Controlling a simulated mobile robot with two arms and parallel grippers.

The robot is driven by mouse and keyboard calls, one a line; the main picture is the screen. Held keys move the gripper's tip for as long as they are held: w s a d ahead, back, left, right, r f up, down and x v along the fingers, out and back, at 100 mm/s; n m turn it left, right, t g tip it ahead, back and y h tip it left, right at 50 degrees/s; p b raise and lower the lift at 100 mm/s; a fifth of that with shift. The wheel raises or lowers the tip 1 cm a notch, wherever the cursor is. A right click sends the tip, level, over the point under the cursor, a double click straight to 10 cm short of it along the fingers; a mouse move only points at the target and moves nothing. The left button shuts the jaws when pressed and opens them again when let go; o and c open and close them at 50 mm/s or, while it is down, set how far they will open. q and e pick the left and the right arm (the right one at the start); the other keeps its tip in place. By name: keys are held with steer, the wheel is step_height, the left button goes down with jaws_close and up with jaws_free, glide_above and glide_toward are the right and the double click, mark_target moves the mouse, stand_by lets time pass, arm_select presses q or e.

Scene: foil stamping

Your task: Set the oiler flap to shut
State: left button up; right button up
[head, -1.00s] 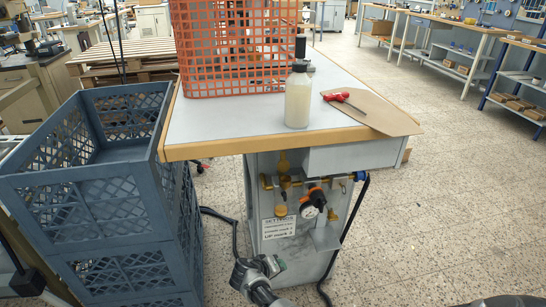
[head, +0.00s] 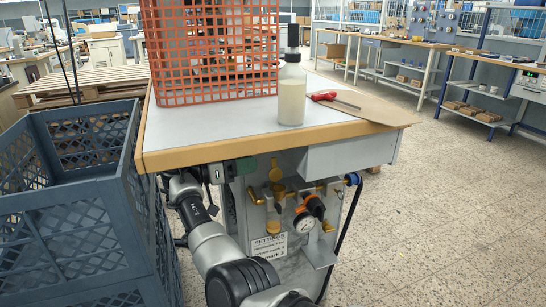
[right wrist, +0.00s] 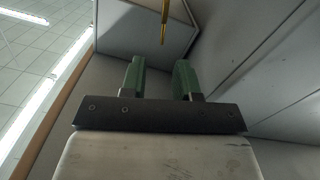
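The air unit with brass fittings (head: 275,188) is on the cabinet side under the table top. I cannot tell which brass part is the oiler flap, or its position. A narrow brass-coloured piece (right wrist: 164,22) shows at the top of the right wrist view, beyond the fingertips and apart from them. My right gripper (head: 245,170) is under the table edge, just left of the brass fittings. Its two green fingers (right wrist: 158,75) are apart with nothing between them. My left gripper is not in view.
A gauge (head: 305,223) with a dark and orange knob (head: 315,206) sits right of the brass parts, above a printed label (head: 268,246). The table edge (head: 250,144) overhangs my gripper. Blue crates (head: 75,235) stand close on the left. The floor at right is free.

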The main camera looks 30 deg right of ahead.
mark_target(275, 158)
steer(key=x, duration=0.8)
steer(key=shift+w+f, duration=0.15)
steer(key=shift+a, duration=0.1)
steer(key=shift+c, duration=0.3)
jaws_close()
